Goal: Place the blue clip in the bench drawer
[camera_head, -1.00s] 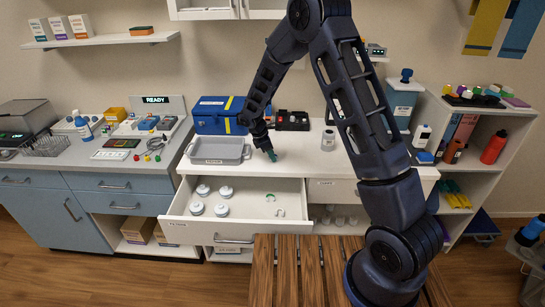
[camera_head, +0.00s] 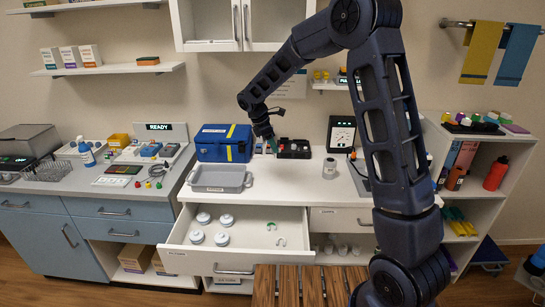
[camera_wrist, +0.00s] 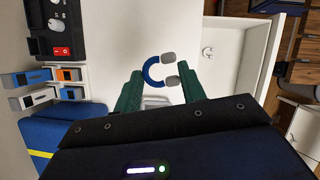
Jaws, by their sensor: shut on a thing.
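My gripper (camera_head: 272,148) has green fingertips and is held above the white bench top (camera_head: 290,178), behind the drawer. In the wrist view my gripper (camera_wrist: 160,82) is shut on the blue clip (camera_wrist: 151,72), a C-shaped piece with grey ends, between the fingertips. The clip is too small to make out in the head view. The bench drawer (camera_head: 185,262) stands pulled open at the front of the bench. It holds several round white-lidded jars (camera_head: 222,239) on its left and two small C-shaped clips, one green (camera_head: 271,226), one pale (camera_head: 281,242). Its white wall (camera_wrist: 282,60) also shows in the wrist view.
A grey tray (camera_head: 218,188) and a blue case (camera_head: 224,143) stand on the bench left of my gripper. A grey cylinder (camera_head: 329,168) and a dark-framed display (camera_head: 341,134) stand to the right. A slatted wooden surface (camera_head: 290,285) is in front.

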